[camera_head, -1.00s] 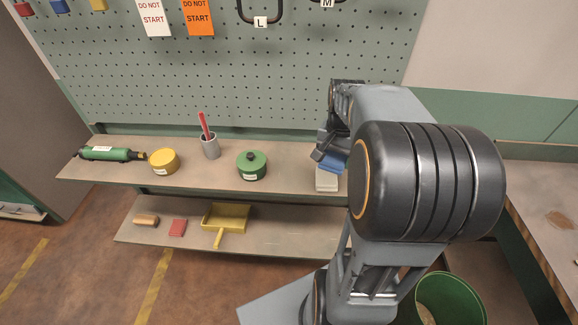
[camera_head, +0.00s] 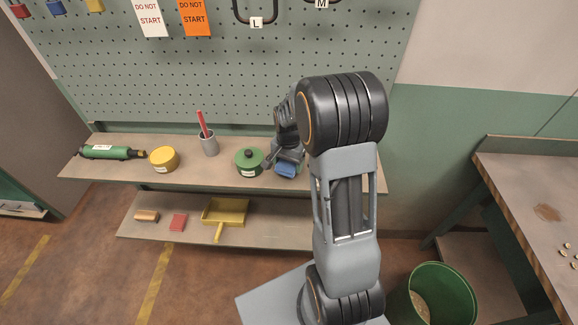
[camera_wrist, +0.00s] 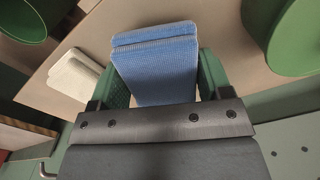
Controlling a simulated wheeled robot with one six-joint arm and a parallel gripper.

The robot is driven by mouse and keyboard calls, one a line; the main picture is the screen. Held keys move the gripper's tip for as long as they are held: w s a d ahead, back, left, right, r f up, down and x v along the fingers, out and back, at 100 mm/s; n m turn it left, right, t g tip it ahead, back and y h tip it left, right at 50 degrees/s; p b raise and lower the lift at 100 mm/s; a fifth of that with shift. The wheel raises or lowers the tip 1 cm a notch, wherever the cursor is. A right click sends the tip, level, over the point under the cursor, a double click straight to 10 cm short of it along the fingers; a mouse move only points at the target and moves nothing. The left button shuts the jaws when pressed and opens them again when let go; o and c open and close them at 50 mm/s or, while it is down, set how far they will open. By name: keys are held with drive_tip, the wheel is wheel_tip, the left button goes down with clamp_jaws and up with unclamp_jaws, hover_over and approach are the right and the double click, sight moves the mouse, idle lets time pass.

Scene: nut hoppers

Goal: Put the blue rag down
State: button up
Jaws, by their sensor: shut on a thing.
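The blue rag (camera_head: 286,170) is a folded, ribbed cloth. My gripper (camera_head: 284,164) is shut on it over the right part of the upper shelf (camera_head: 225,177), just right of the green lidded pot (camera_head: 249,162). In the wrist view the rag (camera_wrist: 155,65) lies between the two green-padded fingers (camera_wrist: 160,78). Whether the rag touches the shelf I cannot tell. A cream folded piece (camera_wrist: 75,73) lies beside it in the wrist view; my arm hides it in the head view.
The upper shelf also holds a green tool (camera_head: 110,152), a yellow tin (camera_head: 163,160) and a grey cup (camera_head: 209,145). A yellow dustpan (camera_head: 226,212) is on the lower shelf. A green bin (camera_head: 435,295) and a workbench (camera_head: 520,190) stand at the right.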

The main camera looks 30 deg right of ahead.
drive_tip(key=shift+f, duration=1.1)
drive_tip(key=shift+f, duration=0.15)
drive_tip(key=o, duration=0.8)
